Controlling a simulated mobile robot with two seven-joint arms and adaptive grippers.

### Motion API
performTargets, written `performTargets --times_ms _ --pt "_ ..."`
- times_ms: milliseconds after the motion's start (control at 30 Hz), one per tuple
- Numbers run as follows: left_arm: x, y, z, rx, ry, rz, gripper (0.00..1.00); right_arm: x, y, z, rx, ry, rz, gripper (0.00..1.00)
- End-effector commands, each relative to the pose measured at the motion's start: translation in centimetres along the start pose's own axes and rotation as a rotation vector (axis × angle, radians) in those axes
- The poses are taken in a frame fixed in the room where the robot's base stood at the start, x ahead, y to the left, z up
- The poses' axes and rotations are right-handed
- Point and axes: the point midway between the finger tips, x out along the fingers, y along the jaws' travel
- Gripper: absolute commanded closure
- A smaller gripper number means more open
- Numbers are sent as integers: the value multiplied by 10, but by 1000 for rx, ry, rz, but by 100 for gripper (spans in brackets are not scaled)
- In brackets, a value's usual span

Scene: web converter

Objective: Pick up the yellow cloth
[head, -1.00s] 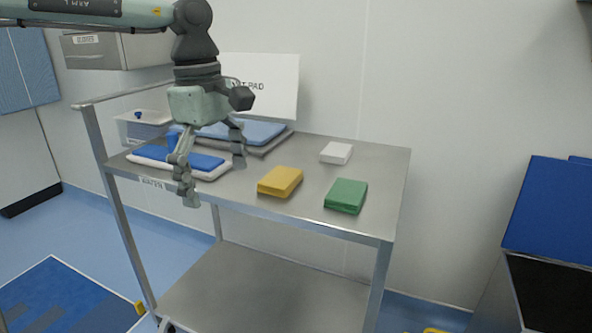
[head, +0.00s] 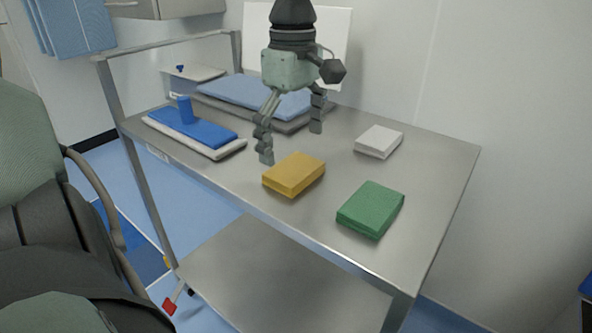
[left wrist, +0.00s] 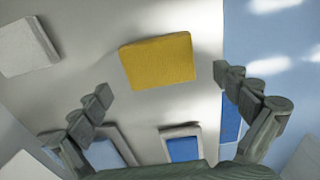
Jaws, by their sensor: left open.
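The yellow cloth (head: 294,174) is a folded block lying flat on the steel cart top, near its front edge. In the left wrist view the yellow cloth (left wrist: 158,61) lies ahead of the fingertips, between their lines. My left gripper (head: 291,143) points down above the cart, just behind and left of the yellow cloth. Its fingers are spread and hold nothing. In the left wrist view the left gripper (left wrist: 165,88) shows open fingers on both sides. My right gripper is not seen.
A green cloth (head: 371,209) lies right of the yellow one and a white one (head: 379,141) behind. A blue pad with a handle (head: 193,129) and a blue-grey pad (head: 254,96) lie left and behind. A white sign (head: 330,45) stands at the back.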

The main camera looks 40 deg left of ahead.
Motion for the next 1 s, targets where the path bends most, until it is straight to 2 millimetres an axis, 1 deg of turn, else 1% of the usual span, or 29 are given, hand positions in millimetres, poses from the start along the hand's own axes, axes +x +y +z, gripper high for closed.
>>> performTargets --times_ms 100,200,300,500,533,567,800,833,1000 --pt "20 -1 0 0 -1 -5 0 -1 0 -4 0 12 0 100" --pt "33 0 0 0 -1 -4 0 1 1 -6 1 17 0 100" --pt "39 0 0 0 0 -1 0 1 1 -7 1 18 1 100" --pt "39 0 0 0 0 0 0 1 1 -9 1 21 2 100" --pt "39 0 0 0 0 0 1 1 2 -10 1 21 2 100" --pt "39 0 0 0 0 0 5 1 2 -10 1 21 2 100" --pt "39 0 0 -1 0 0 35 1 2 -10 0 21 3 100" --pt "39 0 0 -1 0 0 36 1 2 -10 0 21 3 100" --pt "39 0 0 -1 0 0 37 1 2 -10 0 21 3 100"
